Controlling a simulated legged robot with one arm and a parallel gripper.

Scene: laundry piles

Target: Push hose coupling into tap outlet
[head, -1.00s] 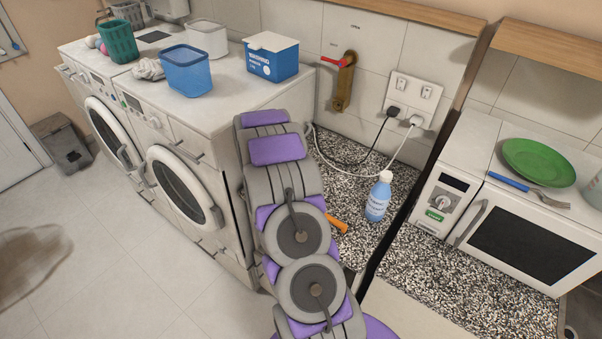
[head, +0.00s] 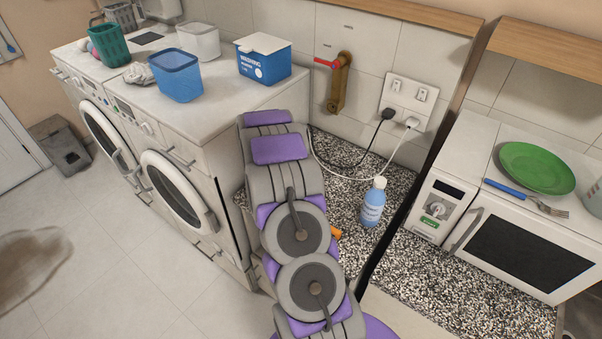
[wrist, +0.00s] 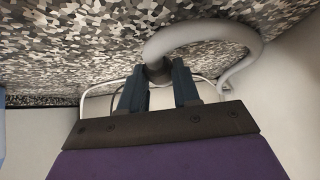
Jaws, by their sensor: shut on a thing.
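The brass tap (head: 339,88) with a red lever (head: 326,63) is on the tiled wall, above the speckled counter. In the wrist view, my gripper (wrist: 158,76) is shut on the dark hose coupling (wrist: 157,74) at the end of a thick grey hose (wrist: 205,32). The hose arches over and bends down to the right. Most of the coupling is hidden between the fingers. The tap is not recognisable in the wrist view. In the head view, my arm hides the gripper and hose, so the gap from coupling to tap outlet cannot be told.
A blue bottle (head: 373,203) stands on the speckled counter (head: 350,155), near plugs and cables below a socket plate (head: 408,99). An orange item (head: 337,233) is partly behind my arm. Washing machines (head: 177,190) stand left, a microwave (head: 520,245) right.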

